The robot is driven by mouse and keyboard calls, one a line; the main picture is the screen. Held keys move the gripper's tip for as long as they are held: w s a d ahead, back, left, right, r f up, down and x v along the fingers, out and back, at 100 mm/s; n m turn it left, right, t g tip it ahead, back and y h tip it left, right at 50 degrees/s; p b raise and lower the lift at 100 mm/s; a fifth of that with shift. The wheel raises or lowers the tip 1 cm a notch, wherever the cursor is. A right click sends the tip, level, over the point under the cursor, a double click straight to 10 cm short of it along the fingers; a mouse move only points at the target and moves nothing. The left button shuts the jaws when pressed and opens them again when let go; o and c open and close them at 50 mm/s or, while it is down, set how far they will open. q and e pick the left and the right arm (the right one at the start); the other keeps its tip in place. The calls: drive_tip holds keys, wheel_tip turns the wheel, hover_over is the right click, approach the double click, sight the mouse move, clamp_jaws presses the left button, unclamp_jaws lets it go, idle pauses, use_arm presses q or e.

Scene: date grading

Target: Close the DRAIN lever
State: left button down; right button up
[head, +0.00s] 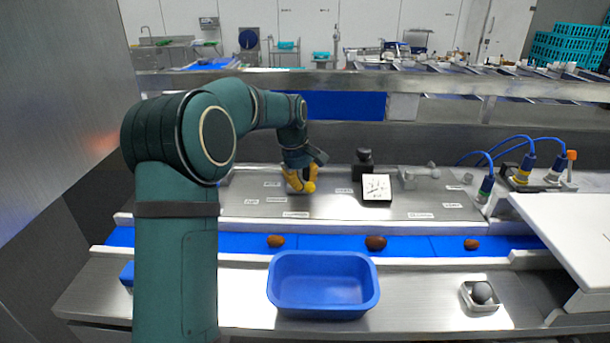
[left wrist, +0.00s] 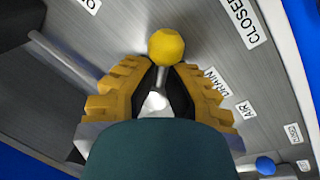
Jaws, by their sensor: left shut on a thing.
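The DRAIN lever has a round yellow knob (left wrist: 166,47), which also shows in the head view (head: 309,187). My left gripper (left wrist: 160,80), with yellow fingers, is shut on the lever, with the knob just beyond its fingertips. In the head view my left gripper (head: 299,178) reaches down to the steel panel. The DRAIN label (left wrist: 217,82) lies right of the fingers in the wrist view. The CLOSED label (left wrist: 245,22) is at upper right, and a cut-off label starting with O (left wrist: 90,5) is at upper left. The lever's stem is mostly hidden. My right gripper is not in view.
An AIR label (left wrist: 223,113) and a blue knob (left wrist: 265,165) lie close by. A black-framed display (head: 376,188) stands right of my gripper.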

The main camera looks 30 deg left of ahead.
use_arm(q)
drive_tip(key=m, duration=0.2)
drive_tip(key=a+m+p, duration=0.1)
drive_tip(key=m, duration=0.1)
drive_tip(key=shift+s+h, duration=0.3)
drive_tip(key=shift+s+a+r+m+g, duration=0.1)
drive_tip(key=shift+m+g, duration=0.1)
drive_tip(key=shift+m, duration=0.6)
drive_tip(key=shift+s+a+r+m+g, duration=0.1)
drive_tip(key=shift+m+g, duration=0.1)
drive_tip(key=shift+m, duration=0.6)
drive_tip(key=shift+w, duration=0.1)
drive_tip(key=c, duration=1.4)
unclamp_jaws()
drive_tip(key=o, duration=0.4)
drive_tip(key=shift+f, duration=0.1)
drive_tip(key=shift+c, duration=0.2)
drive_tip(key=shift+w+f, duration=0.1)
